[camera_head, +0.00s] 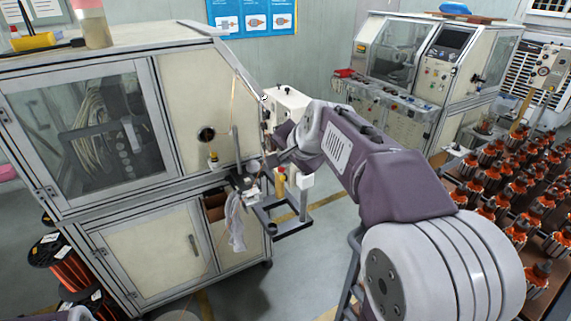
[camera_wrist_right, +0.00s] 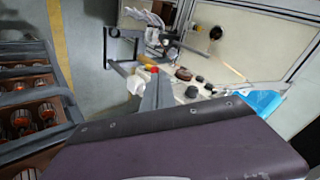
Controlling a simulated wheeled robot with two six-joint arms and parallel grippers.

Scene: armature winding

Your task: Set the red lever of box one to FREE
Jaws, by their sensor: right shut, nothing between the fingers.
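A cream control box (camera_head: 287,103) is fixed at the right end of the near machine. My right gripper (camera_head: 273,158) reaches in just below it, shut and empty. The gripper and wrist partly hide the box's face. The right wrist view shows grey metal of the gripper (camera_wrist_right: 157,93) beside the cream panel (camera_wrist_right: 215,83), which carries black knobs and a dark reddish round part (camera_wrist_right: 183,73). I cannot make out a red lever for certain or read its setting. Whether the gripper touches the box is unclear. My left gripper is out of view.
The near machine (camera_head: 110,205) has a glass door and a small bracketed stand (camera_head: 292,226) at its right. A second machine (camera_head: 430,70) stands behind. Racks of orange armatures (camera_head: 510,190) fill the right. Some floor between is open.

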